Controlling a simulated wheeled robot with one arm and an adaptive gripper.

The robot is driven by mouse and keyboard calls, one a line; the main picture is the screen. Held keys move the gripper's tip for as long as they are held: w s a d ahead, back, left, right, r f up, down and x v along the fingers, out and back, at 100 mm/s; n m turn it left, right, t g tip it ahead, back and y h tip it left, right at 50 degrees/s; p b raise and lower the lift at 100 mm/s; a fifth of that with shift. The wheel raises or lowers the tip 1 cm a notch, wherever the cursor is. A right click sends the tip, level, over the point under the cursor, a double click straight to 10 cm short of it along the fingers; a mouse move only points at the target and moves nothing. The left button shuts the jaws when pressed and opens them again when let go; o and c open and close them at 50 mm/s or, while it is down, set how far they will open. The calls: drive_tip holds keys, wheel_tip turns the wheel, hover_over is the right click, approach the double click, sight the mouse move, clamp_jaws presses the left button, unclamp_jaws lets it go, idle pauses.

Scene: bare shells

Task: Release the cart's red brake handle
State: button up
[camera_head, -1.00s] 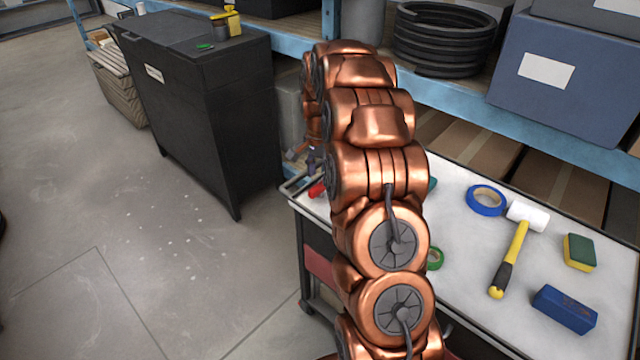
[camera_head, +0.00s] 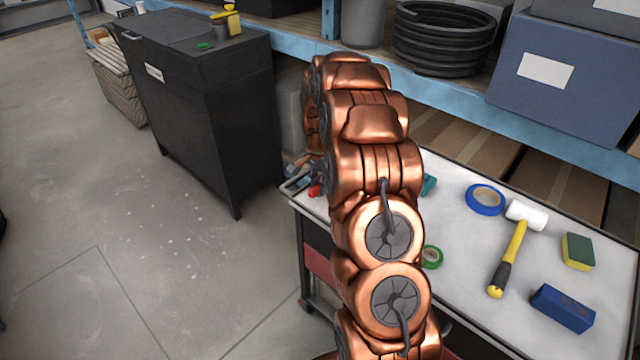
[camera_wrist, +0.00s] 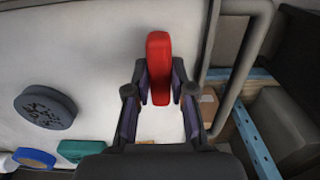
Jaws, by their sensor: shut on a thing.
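The cart (camera_head: 460,258) has a pale top and stands at the right in the head view. The red brake handle (camera_wrist: 158,52) lies between the two fingers of my gripper (camera_wrist: 160,97) in the wrist view. My gripper is shut on the handle, one finger on each side. In the head view my copper arm hides most of the gripper, and only a small bit of the red handle (camera_head: 315,190) shows beside it at the cart's far left corner. The handle's base is not clear to see.
On the cart top lie blue tape (camera_head: 485,199), a mallet (camera_head: 514,250), a sponge (camera_head: 578,250), a blue box (camera_head: 563,308) and green tape (camera_head: 432,257). A dark cabinet (camera_head: 200,110) stands left of the cart. A grey rail (camera_wrist: 240,85) runs beside the handle.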

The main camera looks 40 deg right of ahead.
clamp_jaws()
drive_tip(key=shift+n, duration=0.3)
drive_tip(key=n+b, duration=0.1)
drive_tip(key=n, duration=0.1)
drive_tip(key=shift+w+n+b, duration=0.1)
drive_tip(key=shift+n+b, duration=0.2)
drive_tip(key=n+b, duration=0.1)
drive_tip(key=n, duration=0.4)
drive_tip(key=n+b, duration=0.1)
drive_tip(key=n, duration=0.4)
drive_tip(key=shift+r, duration=0.1)
drive_tip(key=shift+n, duration=2.3)
drive_tip(key=o, duration=0.8)
unclamp_jaws()
